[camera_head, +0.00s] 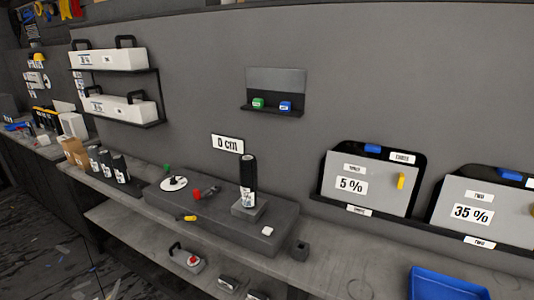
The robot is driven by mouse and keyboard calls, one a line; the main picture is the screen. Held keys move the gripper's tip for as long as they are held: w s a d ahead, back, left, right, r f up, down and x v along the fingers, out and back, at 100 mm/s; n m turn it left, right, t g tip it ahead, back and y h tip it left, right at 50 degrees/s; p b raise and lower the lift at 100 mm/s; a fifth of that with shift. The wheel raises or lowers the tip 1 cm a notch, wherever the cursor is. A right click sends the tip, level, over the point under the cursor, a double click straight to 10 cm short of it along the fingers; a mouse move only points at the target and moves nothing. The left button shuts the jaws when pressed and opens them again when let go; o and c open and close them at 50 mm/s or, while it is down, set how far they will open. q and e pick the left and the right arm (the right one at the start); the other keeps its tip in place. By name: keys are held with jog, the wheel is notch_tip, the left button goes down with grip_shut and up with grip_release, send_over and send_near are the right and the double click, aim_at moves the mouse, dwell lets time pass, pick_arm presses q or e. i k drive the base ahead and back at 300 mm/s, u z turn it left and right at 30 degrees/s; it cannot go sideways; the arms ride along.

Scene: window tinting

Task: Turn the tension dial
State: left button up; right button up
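A grey raised unit (225,228) lies on the workbench in the middle of the view. At its left end is a round white dial face (173,183) with a small dark mark on it; it looks like the tension dial, though no label is readable. A small green piece (166,168) stands just behind it. Right of the dial is a red part (197,194) with a dark piece beside it. A yellow piece (190,218) is at the unit's front edge. A black roll (248,175) stands upright on a grey block. Neither of my grippers is in view.
Several dark cylinders (105,162) stand left of the unit. A blue tray (447,284) is at the lower right.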

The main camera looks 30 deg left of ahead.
aim_at(172, 182)
jog(key=u, duration=2.6)
jog(key=i, duration=1.45)
jog(key=z, duration=1.9)
